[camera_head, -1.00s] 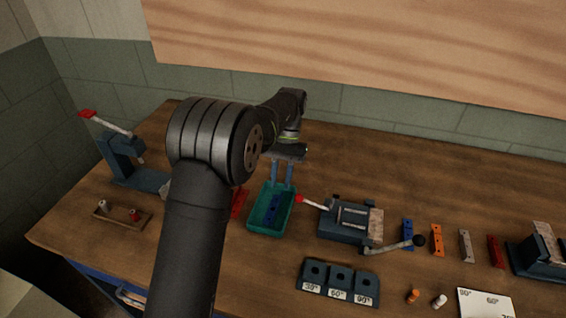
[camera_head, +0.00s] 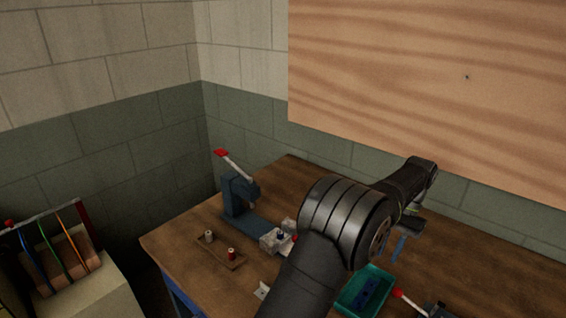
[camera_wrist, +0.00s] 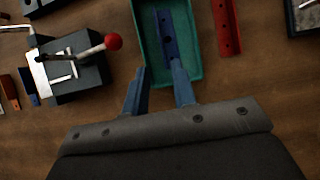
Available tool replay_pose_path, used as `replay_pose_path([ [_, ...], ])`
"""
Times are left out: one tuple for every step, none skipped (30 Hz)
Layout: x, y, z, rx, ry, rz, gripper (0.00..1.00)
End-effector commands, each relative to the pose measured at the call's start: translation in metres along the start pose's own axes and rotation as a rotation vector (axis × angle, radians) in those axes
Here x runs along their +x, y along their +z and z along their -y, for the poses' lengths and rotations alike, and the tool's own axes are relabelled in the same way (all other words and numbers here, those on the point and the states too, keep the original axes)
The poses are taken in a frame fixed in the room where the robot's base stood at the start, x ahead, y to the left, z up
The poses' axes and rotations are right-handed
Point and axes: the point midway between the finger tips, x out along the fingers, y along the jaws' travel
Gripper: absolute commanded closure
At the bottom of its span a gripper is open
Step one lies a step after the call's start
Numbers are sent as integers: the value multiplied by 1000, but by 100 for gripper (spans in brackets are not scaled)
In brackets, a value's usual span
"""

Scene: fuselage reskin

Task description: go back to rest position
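My gripper (camera_head: 399,247) is above the workbench, near the back edge of a teal tray (camera_head: 346,310). In the wrist view the two blue fingers of my gripper (camera_wrist: 160,82) stand apart with nothing between them. A blue perforated strip (camera_wrist: 168,40) lies inside the teal tray (camera_wrist: 195,70), beyond the fingertips. My arm hides part of the bench in the head view.
A blue lever press (camera_head: 236,195) with a red handle stands at the bench's left. A wooden block (camera_head: 220,253) with two small pegs lies before it. A clamp with a red knob (camera_wrist: 113,42) and a red strip (camera_wrist: 227,25) flank the tray.

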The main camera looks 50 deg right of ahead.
Motion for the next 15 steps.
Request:
replay_pose_path([
  [6,1,0,0,0,1,75],
  [10,1,0,0,0,2,75],
  [17,1,0,0,0,2,75],
  [22,1,0,0,0,3,75],
  [28,1,0,0,0,3,75],
  [35,1,0,0,0,4,75],
  [41,1,0,0,0,4,75],
  [47,1,0,0,0,4,75],
  [55,1,0,0,0,4,75],
  [61,1,0,0,0,4,75],
  [67,1,0,0,0,4,75],
  [75,1,0,0,0,4,75],
  [81,1,0,0,0,3,75],
  [87,1,0,0,0,4,75],
  [94,1,0,0,0,3,75],
])
